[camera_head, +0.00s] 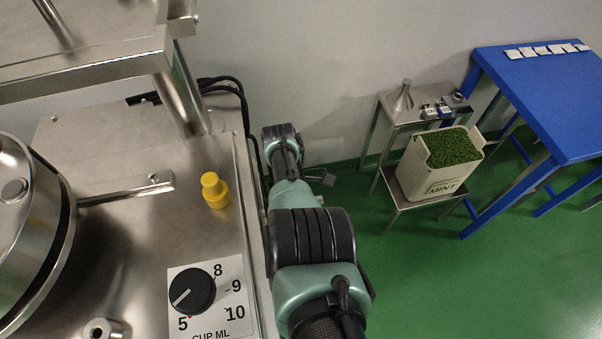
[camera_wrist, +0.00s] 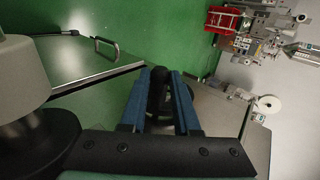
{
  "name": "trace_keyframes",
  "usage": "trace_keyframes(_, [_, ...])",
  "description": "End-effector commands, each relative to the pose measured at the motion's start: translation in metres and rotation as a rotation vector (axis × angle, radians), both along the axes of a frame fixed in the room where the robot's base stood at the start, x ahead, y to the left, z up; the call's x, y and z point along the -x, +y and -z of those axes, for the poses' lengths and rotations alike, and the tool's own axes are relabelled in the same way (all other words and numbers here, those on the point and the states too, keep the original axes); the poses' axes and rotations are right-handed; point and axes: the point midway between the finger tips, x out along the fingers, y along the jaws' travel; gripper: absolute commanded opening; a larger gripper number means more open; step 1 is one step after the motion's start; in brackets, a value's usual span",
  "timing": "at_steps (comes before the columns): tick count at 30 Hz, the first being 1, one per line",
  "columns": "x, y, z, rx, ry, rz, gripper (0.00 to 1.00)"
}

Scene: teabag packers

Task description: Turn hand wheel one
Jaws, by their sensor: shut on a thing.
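My gripper (camera_wrist: 161,73) shows in the wrist view with two blue fingers pointing up the picture. They are shut on a dark, rounded handle (camera_wrist: 158,92), which stands between them. The wheel it may belong to is not clear, because the fingers and the dark gripper body cover what lies below. In the head view my arm runs along the right side of the steel machine (camera_head: 140,215), and my gripper cannot be made out there. No hand wheel shows clearly in the head view.
The machine top carries a yellow knob (camera_head: 215,190) and a black dial (camera_head: 192,291). At right, a small steel stand (camera_head: 382,122) holds a mint tub (camera_head: 421,180) beside a blue table (camera_head: 545,100). Green floor is open at the lower right.

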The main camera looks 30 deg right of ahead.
Motion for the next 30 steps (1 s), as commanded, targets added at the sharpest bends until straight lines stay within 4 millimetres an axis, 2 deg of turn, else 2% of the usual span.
trace_keyframes(1, [-0.0016,0.0009,0.0041,-0.005,0.004,0.001,0.00])
trace_keyframes(22, [0.0009,0.0002,-0.0012,-0.012,0.040,0.001,0.00])
trace_keyframes(23, [0.0009,0.0003,-0.0012,-0.012,0.041,0.001,0.33])
trace_keyframes(27, [0.0009,0.0001,-0.0009,-0.012,0.040,0.000,0.59])
trace_keyframes(30, [0.0008,-0.0001,-0.0006,-0.011,0.040,0.001,0.59])
